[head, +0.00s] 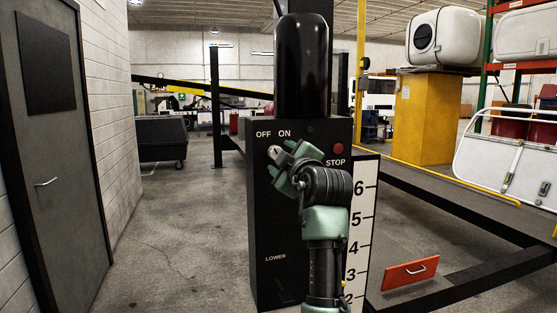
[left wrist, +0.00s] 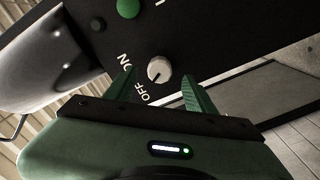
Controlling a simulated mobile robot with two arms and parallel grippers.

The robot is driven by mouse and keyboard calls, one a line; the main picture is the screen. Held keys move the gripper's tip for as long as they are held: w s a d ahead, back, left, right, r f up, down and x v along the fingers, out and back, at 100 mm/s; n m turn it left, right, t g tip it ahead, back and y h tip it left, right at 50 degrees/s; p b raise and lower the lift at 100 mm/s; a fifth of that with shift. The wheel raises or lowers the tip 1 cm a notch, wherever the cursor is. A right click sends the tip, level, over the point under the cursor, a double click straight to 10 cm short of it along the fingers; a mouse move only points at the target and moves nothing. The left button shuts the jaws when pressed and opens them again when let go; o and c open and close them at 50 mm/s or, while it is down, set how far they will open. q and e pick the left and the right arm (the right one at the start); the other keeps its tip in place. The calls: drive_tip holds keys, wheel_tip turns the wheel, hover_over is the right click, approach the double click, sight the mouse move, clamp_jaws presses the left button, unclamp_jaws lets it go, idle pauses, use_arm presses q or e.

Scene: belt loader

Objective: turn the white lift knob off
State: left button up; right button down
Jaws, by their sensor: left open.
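The white lift knob (head: 274,150) is on the upper part of the black control box (head: 262,215), under the OFF and ON labels. In the left wrist view the knob (left wrist: 158,70) has a dark mark on its face, on the side toward the OFF label. My left gripper (head: 278,159) is open in front of the box, partly covering the knob in the head view. In the left wrist view its two green fingers (left wrist: 159,88) stand apart on either side of the knob, with gaps visible. My right gripper is in neither view.
A red STOP button (head: 338,149) and a dark green light (head: 310,129) are right of the knob. A black cylinder (head: 302,65) rises above the box. A numbered white scale (head: 361,220) stands at its right. Open floor (head: 180,235) lies left.

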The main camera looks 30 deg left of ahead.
use_arm(q)
drive_tip(key=shift+v, duration=1.85)
